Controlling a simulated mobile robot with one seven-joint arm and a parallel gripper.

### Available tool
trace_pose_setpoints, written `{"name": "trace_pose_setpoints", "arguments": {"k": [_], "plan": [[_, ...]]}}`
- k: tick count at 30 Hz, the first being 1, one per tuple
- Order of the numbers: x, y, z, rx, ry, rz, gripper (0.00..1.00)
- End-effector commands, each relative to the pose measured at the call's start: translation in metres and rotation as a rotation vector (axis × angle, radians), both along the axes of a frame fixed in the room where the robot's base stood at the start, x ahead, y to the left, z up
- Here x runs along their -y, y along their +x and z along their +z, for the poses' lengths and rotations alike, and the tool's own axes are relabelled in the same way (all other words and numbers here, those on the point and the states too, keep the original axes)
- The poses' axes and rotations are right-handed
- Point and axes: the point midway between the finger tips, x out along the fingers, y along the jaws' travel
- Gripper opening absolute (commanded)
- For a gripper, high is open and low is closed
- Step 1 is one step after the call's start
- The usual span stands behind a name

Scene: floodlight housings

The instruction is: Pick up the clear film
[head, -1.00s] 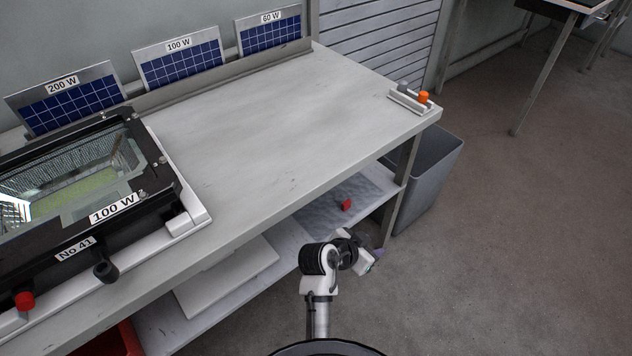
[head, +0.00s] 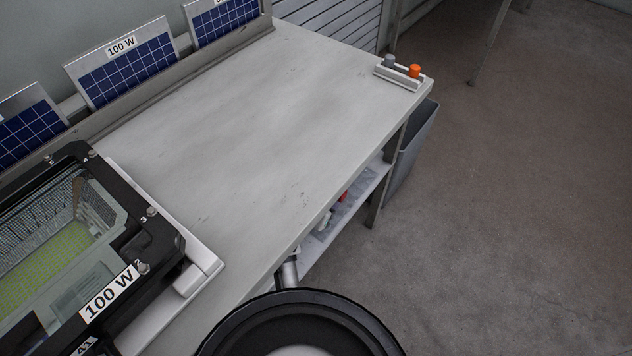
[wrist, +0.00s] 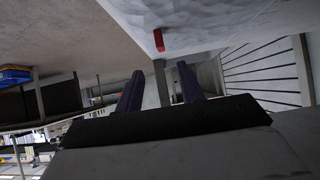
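The clear film (wrist: 215,20) seems to be the pale, wrinkled sheet on the bench's lower shelf, with a red tab (wrist: 158,40) at its edge. The wrist view is turned over, so the sheet shows at the top. In the head view the red tab (head: 343,196) shows just past the bench's front edge, and the benchtop hides most of the sheet. My gripper (wrist: 160,88) is open, its two dark fingers apart with nothing between them. The red tab is beyond the fingertips, not touching. In the head view my gripper is mostly hidden by the bench.
The benchtop (head: 230,130) overhangs the shelf. A floodlight housing (head: 165,240) marked 100 W lies at left. A small holder with grey and orange knobs (head: 414,71) sits at the far right corner. A grey bin (head: 412,145) stands beside the bench. Floor at right is clear.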

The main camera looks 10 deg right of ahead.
Motion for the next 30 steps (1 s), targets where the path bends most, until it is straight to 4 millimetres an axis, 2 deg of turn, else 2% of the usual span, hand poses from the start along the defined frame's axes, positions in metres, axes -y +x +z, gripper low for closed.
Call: {"name": "trace_pose_setpoints", "arguments": {"k": [9,17,24,30], "plan": [[0.03,0.029,-0.032,-0.002,0.0,-0.002,0.38],[0.042,0.041,-0.044,-0.002,-0.001,-0.002,0.38],[0.06,0.062,-0.065,0.0,0.0,-0.001,0.38],[0.064,0.066,-0.071,0.001,0.001,-0.001,0.38]]}}
